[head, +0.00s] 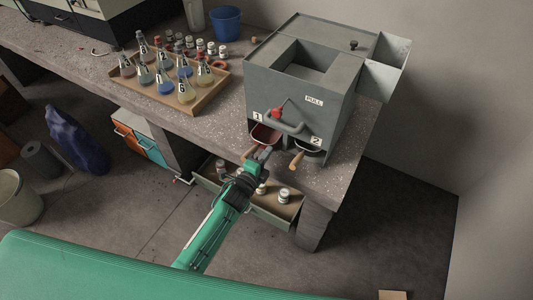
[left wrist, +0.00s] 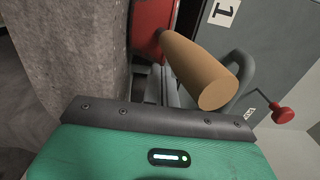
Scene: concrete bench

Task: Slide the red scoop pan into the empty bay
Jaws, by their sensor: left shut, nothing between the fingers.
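The red scoop pan (head: 264,134) sits at the bay marked 1, low on the front of a grey machine (head: 290,85); how deep it sits I cannot tell. Its wooden handle (head: 248,153) points out toward me. In the left wrist view the red pan (left wrist: 152,25) is at the top, and its handle (left wrist: 205,75) comes toward the camera. My left gripper (head: 265,151) is shut and empty, just beside the handle and in front of the pan. The fingers (left wrist: 163,85) show partly behind the handle. The bay marked 2 has a dark pan (head: 308,150) with a wooden handle (head: 297,160).
An open drawer (head: 270,212) with jars is below the bench edge. A tray (head: 205,98) of flasks stands left of the machine. Bare bench (head: 350,160) lies right of bay 2.

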